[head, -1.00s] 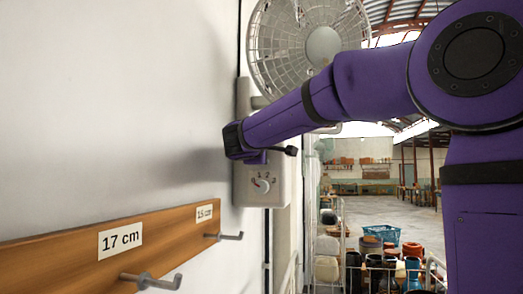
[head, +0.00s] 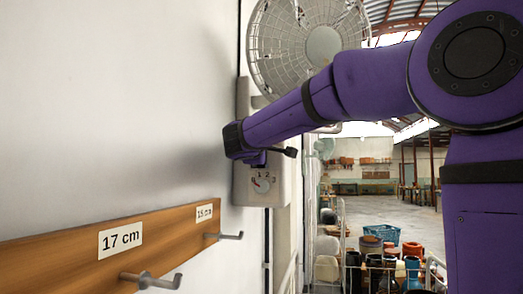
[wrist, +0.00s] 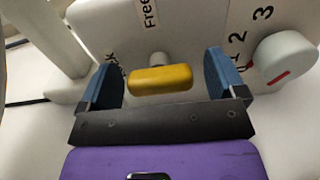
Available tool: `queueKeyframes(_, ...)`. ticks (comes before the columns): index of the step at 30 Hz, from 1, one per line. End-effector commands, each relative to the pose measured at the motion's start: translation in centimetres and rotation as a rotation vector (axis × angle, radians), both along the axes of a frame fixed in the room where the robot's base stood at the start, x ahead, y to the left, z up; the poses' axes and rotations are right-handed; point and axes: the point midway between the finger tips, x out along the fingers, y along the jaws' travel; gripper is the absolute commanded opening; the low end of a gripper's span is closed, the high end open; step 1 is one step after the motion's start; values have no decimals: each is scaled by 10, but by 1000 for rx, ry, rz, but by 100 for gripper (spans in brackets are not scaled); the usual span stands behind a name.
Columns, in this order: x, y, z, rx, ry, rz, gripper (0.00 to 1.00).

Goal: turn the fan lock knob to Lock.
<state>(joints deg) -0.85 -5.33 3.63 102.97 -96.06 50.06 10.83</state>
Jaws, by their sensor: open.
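The fan lock knob (wrist: 160,80) is a yellow bar on a short pale stem in the wrist view. It lies roughly crosswise in the picture, between the two blue fingers of my gripper (wrist: 164,68). The fingers are open, with a visible gap on each side of the knob. On the pale panel, the word Free stands above the knob, and a label ending in "ck" is partly hidden behind the left finger. In the head view my gripper (head: 258,158) is at the fan's control box (head: 278,190); the lock knob is hidden there.
A pale round dial (wrist: 288,58) with a red mark and numbers sits right of the right finger, close to it. The fan (head: 305,45) is above my arm. A wooden rack (head: 165,243) with metal hooks is on the wall, lower left. Drums stand lower right.

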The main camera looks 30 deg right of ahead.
Motion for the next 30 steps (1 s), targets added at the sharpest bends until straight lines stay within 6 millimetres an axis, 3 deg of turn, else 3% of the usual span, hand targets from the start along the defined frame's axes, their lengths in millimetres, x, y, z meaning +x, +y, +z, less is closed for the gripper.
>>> queueKeyframes(5, -10, 9, 1, -1, -1, 1, 89)
queueKeyframes(19, -66, 66, 0, 1, -1, 2, 89)
queueKeyframes(30, -76, 77, 0, 1, 1, 0, 89)
